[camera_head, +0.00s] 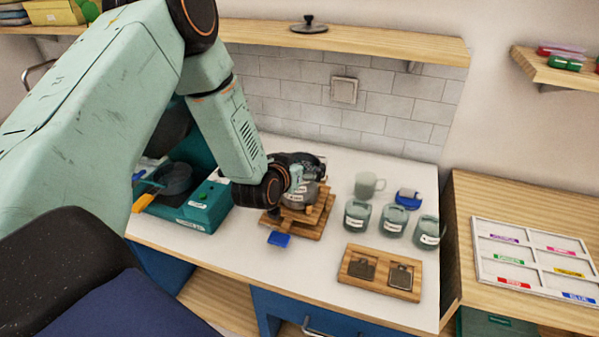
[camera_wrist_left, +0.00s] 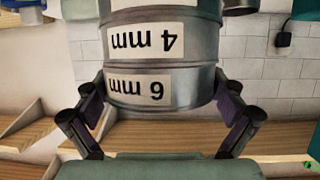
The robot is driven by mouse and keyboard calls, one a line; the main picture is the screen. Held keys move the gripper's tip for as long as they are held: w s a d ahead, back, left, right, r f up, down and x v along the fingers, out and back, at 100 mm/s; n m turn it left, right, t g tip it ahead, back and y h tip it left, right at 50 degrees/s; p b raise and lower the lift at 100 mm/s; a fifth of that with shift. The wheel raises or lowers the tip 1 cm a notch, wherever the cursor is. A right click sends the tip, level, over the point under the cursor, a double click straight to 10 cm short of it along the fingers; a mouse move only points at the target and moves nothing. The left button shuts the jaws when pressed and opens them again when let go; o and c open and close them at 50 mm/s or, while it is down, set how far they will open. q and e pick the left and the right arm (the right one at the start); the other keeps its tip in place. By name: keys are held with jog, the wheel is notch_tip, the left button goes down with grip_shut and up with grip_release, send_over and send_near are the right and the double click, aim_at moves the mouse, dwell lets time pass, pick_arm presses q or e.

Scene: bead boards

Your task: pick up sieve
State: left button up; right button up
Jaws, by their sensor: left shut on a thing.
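A stack of grey metal sieves (camera_head: 300,200) sits on a stepped wooden stand (camera_head: 318,222) in the head view. In the left wrist view the picture is upside down, and a sieve labelled 6 mm (camera_wrist_left: 148,88) touches one labelled 4 mm (camera_wrist_left: 145,42). My left gripper (camera_head: 297,183) is at the top of the stack, with its fingers on both sides of the 6 mm sieve. It is shut on that sieve. The arm partly hides the stack in the head view. My right gripper is not in view.
A small blue block (camera_head: 279,239) lies in front of the stand. A teal machine (camera_head: 206,205) is at the left. A shelf (camera_head: 345,42) hangs above.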

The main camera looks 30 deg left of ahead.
pick_arm(q)
jog(key=shift+s+a, duration=0.1)
jog(key=shift+a, duration=0.1)
jog(key=shift+c, duration=0.2)
jog(key=shift+r, duration=0.15)
jog(key=shift+r, duration=0.25)
notch_tip(320, 180, up, 9)
jog(key=shift+d+p, duration=0.15)
jog(key=shift+p, duration=0.2)
